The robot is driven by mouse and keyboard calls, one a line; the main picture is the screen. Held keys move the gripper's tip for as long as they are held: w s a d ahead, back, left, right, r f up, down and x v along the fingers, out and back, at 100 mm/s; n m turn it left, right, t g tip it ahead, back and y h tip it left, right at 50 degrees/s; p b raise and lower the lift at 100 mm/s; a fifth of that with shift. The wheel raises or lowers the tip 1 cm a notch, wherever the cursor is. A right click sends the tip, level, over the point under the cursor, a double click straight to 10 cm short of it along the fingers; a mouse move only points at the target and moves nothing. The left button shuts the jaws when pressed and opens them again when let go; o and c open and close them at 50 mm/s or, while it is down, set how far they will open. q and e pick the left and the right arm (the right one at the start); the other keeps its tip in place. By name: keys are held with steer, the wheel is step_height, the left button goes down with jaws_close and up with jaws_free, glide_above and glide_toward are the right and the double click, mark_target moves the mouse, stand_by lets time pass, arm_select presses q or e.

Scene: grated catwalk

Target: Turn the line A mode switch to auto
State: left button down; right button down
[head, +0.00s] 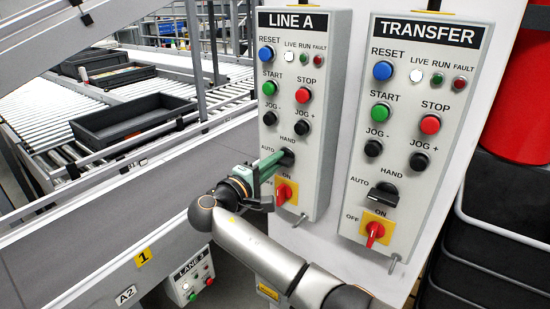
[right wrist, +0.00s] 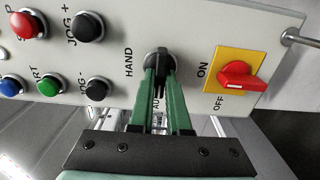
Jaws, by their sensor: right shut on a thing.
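The LINE A mode switch (head: 287,157) is a black selector knob on the LINE A panel (head: 325,110), between HAND above and AUTO at left. My right gripper (head: 270,166) reaches it from the left, green fingers at the knob. In the right wrist view, the fingers (right wrist: 163,85) are shut on the black knob (right wrist: 160,63), one on each side. Its handle appears to line up with the AUTO label, which the fingers partly cover; its exact angle is hard to tell. HAND shows clear to its left in that view. My left gripper is not in view.
A red ON/OFF switch (head: 284,193) on a yellow plate sits just below my gripper. The TRANSFER panel (head: 412,110) with a similar knob (head: 383,195) stands to the right. A roller conveyor with dark trays (head: 130,122) lies at left.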

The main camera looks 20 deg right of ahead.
steer(key=shift+f, duration=0.1)
stand_by(0.3)
steer(key=c, duration=0.9)
jaws_free()
steer(key=b+v, duration=0.1)
steer(key=v, duration=1.1)
steer(key=shift+s+a+b, duration=0.2)
steer(key=shift+a+b, duration=0.05)
steer(key=shift+b, duration=0.05)
